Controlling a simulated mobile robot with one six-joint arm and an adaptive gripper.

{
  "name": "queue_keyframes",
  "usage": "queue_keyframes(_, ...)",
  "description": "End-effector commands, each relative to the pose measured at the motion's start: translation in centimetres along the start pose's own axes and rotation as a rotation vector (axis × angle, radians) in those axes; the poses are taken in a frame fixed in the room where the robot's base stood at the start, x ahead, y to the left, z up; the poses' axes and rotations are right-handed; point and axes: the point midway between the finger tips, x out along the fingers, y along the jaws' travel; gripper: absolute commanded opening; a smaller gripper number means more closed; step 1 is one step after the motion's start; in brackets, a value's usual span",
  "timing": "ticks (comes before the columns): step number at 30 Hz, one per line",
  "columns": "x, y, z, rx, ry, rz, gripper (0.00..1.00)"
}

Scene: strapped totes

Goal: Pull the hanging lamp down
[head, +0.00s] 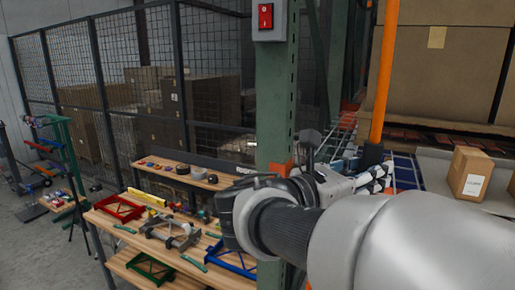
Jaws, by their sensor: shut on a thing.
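My arm reaches in from the lower right, and my gripper (376,179) is at its far end, right of the green post. The gripper is small and partly covered by my own wrist. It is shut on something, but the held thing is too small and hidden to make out. I cannot pick out a hanging lamp with certainty in this view. The dark lower end of an orange upright (385,75) shows just above the gripper; I cannot tell whether they touch.
A green post (277,100) with a red switch box (266,17) stands left of my gripper. A wooden workbench (100,222) holds trays and tools at lower left. Large cartons (450,65) fill the upper right, with a small box (472,172) below. A mesh fence (75,55) stands behind.

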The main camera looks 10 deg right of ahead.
Motion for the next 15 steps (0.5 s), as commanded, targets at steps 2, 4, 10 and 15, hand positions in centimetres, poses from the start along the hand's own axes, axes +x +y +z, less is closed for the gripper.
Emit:
queue_keyframes(2,0.0,0.0,-3.6,-0.006,0.001,0.0,0.0)
queue_keyframes(4,0.0,0.0,-5.9,-0.006,0.001,0.0,0.0)
queue_keyframes(10,0.0,0.0,-11.8,-0.006,0.001,0.0,0.0)
queue_keyframes(15,0.0,0.0,-15.4,-0.005,0.001,0.0,0.0)
